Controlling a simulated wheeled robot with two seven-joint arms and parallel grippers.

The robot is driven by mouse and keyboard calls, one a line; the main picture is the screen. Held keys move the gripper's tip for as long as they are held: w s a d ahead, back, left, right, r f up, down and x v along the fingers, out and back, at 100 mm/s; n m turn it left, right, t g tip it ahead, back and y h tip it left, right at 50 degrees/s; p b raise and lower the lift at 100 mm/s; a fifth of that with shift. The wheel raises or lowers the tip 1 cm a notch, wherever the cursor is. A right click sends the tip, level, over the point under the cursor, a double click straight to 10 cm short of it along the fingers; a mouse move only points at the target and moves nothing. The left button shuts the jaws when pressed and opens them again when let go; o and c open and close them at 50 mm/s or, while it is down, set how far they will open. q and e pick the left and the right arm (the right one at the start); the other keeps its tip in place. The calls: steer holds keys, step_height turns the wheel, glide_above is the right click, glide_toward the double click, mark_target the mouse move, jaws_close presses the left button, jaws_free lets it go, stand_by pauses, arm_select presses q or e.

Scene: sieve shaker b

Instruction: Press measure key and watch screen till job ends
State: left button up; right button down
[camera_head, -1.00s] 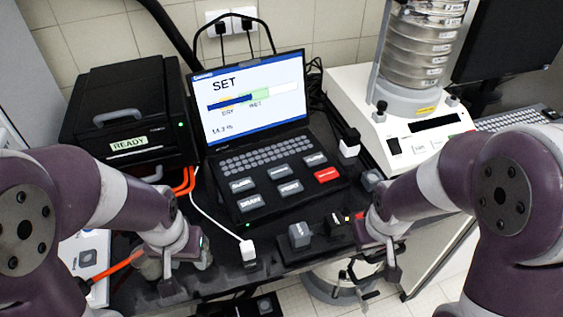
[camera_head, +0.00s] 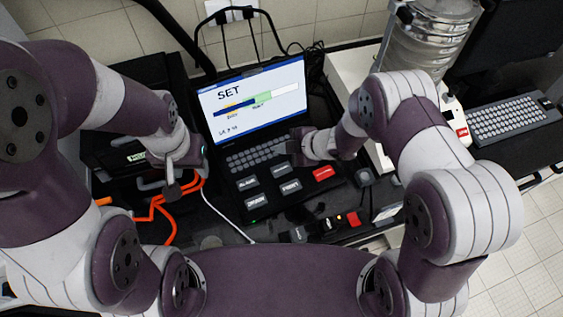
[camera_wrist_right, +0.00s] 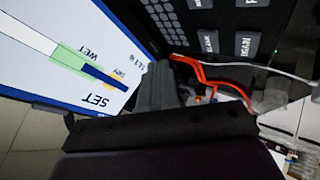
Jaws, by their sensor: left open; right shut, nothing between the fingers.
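The dark keypad unit (camera_head: 255,205) has a tilted screen (camera_head: 262,92) that reads SET above a bar, with a small number below. The screen shows upside down in the right wrist view (camera_wrist_right: 40,60). Several grey keys and one red key (camera_head: 323,173) sit on the deck; I cannot read which is the measure key. My right gripper (camera_head: 296,150) is shut and empty over the deck's upper right, hiding part of it. Its dark fingers (camera_wrist_right: 158,85) show in the wrist view; contact cannot be told. My left gripper (camera_head: 173,188) is open and empty left of the unit.
Orange cables (camera_head: 160,215) and a white cable (camera_head: 225,215) run left of and below the unit. A stacked sieve column (camera_head: 428,45) stands at the back right. A keyboard (camera_head: 502,117) lies at the right. My right arm crosses the right side.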

steer(key=b, duration=0.7)
glide_above(284, 170)
step_height(284, 170, down, 8)
steer(key=shift+s+f, duration=0.1)
steer(key=shift+f+b, duration=0.4)
steer(key=shift+f, duration=0.05)
steer(key=shift+r, duration=0.1)
stand_by(1.1)
steer(key=shift+f+b, duration=0.3)
steer(key=shift+f, duration=0.15)
